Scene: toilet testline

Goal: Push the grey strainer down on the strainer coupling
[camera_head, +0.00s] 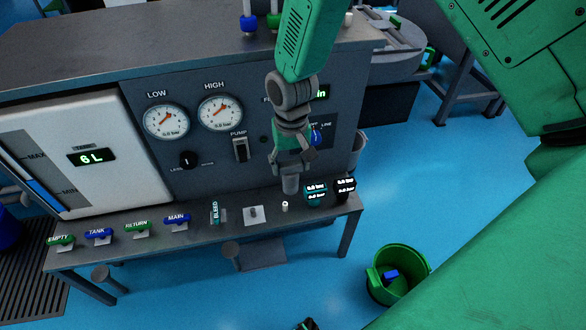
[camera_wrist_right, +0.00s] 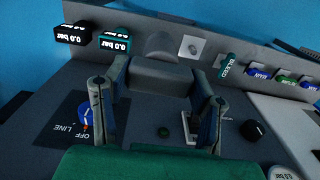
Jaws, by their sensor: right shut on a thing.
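My right gripper (camera_head: 293,164) is shut on the grey strainer (camera_head: 290,184) and holds it upright over the bench's front shelf. In the right wrist view the strainer (camera_wrist_right: 160,76) lies between the two fingers (camera_wrist_right: 158,95). A small pale upright fitting (camera_head: 285,207) stands on the shelf just below the strainer; it may be the strainer coupling. A gap shows between them in the head view. In the right wrist view this fitting is not visible, perhaps hidden behind the strainer. My left gripper is not in view.
Two small pressure displays (camera_head: 316,192) stand just right of the fitting. A white plate with a grey peg (camera_head: 253,214) and the BLEED valve (camera_head: 215,212) are to its left. The gauge panel (camera_head: 205,145) rises behind. A green bucket (camera_head: 398,275) is on the floor.

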